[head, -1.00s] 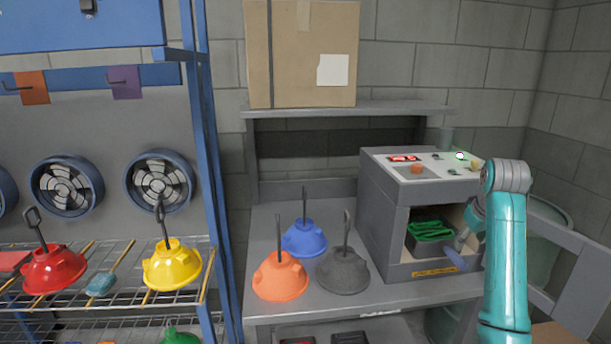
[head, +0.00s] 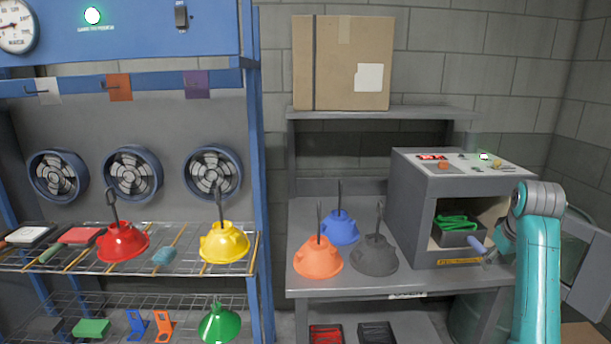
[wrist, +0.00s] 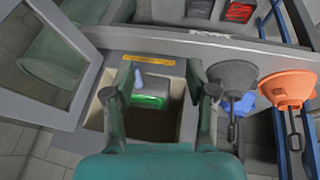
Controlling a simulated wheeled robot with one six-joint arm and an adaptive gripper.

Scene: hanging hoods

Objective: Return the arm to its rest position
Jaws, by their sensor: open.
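My gripper (head: 488,252) is in front of the open mouth of the grey oven-like cabinet (head: 420,215), partly hidden by my arm in the head view. In the wrist view my gripper (wrist: 160,78) has its two fingers spread apart, with nothing clamped between them. A dark tray (head: 452,239) with green cloth (head: 457,221) sits inside the cabinet. A bluish handle-like piece (wrist: 138,78) in front of the tray shows between the fingers in the wrist view; it seems apart from both. My arm stands bent at the right of the head view.
The cabinet door (head: 590,275) is swung open at the right, close to my arm. Orange (head: 318,262), blue (head: 340,228) and grey (head: 374,257) hoods stand on the bench (head: 340,288). A cardboard box (head: 335,65) is on the upper shelf. Wire racks with more hoods are at left.

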